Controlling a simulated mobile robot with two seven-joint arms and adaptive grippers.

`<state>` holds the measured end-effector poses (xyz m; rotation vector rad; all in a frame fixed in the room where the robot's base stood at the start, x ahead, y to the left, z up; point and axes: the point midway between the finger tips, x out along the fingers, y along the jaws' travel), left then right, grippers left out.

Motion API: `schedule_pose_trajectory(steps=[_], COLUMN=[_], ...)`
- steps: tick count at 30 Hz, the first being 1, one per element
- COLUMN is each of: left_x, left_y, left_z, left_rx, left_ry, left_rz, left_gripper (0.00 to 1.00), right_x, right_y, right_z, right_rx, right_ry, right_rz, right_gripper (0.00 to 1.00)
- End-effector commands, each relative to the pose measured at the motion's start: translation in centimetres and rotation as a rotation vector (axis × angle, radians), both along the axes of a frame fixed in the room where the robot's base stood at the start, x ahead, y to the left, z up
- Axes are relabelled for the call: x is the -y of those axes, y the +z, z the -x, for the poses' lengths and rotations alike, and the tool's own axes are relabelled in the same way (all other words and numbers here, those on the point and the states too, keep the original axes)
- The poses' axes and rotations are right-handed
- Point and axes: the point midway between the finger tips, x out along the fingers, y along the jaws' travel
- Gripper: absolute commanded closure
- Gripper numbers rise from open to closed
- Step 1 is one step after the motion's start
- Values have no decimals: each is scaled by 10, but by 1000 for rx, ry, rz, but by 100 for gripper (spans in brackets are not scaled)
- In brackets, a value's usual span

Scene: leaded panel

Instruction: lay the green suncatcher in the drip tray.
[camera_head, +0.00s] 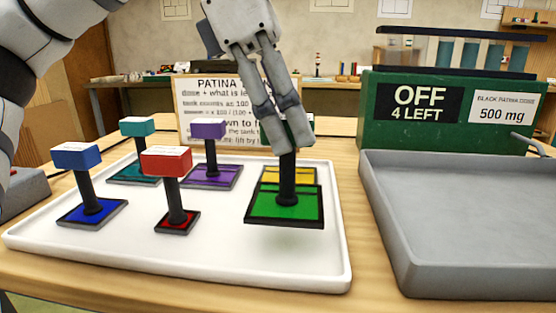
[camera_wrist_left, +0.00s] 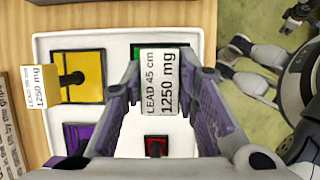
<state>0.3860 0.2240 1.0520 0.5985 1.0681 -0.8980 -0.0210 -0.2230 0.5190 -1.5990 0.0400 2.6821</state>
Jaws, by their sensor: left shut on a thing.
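The green suncatcher (camera_head: 262,208) is a flat, dark-edged green panel with a black upright stem. My left gripper (camera_head: 287,138) is shut on the block at the top of its stem. The panel hangs roughly level a little above the white tray (camera_head: 130,255), with a soft shadow under it. In the left wrist view, the block's label (camera_wrist_left: 160,82) reading "LEAD 45 cm 1250 mg" sits between the fingers, and a strip of green shows behind it. The grey drip tray (camera_head: 470,278) is empty at the right. My right gripper is not in view.
Blue (camera_head: 92,208), red (camera_head: 177,220), teal (camera_head: 135,172), purple (camera_head: 212,176) and yellow (camera_head: 290,175) suncatchers stand on the white tray, the yellow just behind the green. A green box (camera_head: 450,120) reading "OFF 4 LEFT" stands behind the drip tray. A notice board (camera_head: 215,100) stands behind the white tray.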

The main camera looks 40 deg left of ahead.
Motion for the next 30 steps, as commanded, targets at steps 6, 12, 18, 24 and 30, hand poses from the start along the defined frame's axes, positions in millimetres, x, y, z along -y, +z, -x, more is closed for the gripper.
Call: schedule_pose_trajectory(steps=[6, 12, 18, 24, 30], left_x=[-15, -14, -14, -14, -14], left_y=[-33, -47, -48, -50, -50], left_z=[-2, -2, -2, -2, -2], left_rx=[-1, 2, 2, 1, 1], left_ry=[0, -1, 0, 0, 0], left_rz=[0, 1, 1, 0, 0], left_gripper=[100, 100, 100, 52, 52], right_x=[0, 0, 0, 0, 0], right_y=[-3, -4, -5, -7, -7], right_z=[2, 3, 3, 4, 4], right_rx=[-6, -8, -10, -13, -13], right_ry=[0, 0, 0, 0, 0], right_rz=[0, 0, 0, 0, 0], right_gripper=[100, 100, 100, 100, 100])
